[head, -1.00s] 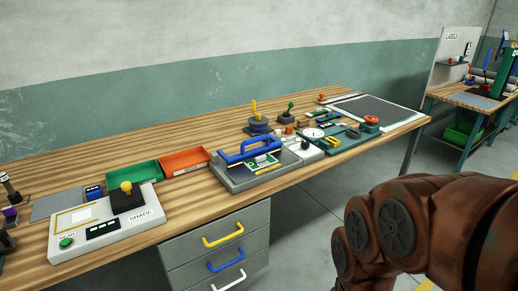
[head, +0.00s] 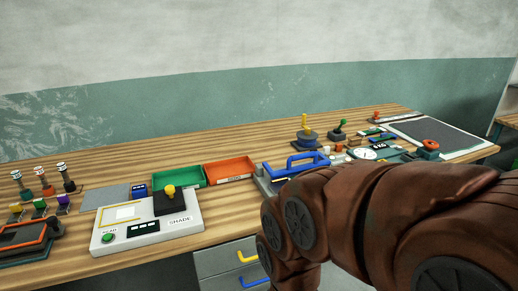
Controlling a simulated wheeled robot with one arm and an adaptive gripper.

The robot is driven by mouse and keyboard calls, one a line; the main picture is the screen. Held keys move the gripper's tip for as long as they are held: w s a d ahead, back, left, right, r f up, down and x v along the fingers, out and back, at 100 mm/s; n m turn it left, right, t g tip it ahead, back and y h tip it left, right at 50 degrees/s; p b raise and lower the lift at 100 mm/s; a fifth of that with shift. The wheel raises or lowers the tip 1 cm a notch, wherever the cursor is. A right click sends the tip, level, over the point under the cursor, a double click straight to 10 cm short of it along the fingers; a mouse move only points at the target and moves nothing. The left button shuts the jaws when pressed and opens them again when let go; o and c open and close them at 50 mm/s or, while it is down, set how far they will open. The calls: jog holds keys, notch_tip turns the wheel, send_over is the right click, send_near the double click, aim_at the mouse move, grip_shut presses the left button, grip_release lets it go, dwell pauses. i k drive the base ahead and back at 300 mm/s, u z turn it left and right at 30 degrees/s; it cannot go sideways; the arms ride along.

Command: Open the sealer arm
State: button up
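The sealer (head: 262,184) stands on the workbench right of the orange tray, with a grey base and a blue arm (head: 287,174). The blue handle at the top of the arm shows. My brown arm covers most of the sealer's front and right side, so I cannot tell how far the arm is raised. My gripper is not in view; only links of my arm show at the lower right.
A white shade reader (head: 150,237) with a yellow knob stands at the front left. Green (head: 178,176) and orange (head: 230,170) trays lie behind it. A dial device (head: 365,154) and a dark mat (head: 437,136) are at the right. Drawers (head: 225,262) are below the bench.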

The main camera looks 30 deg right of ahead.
aim_at(290, 172)
jog(key=u, duration=0.15)
jog(key=i, duration=0.85)
jog(key=z, duration=0.25)
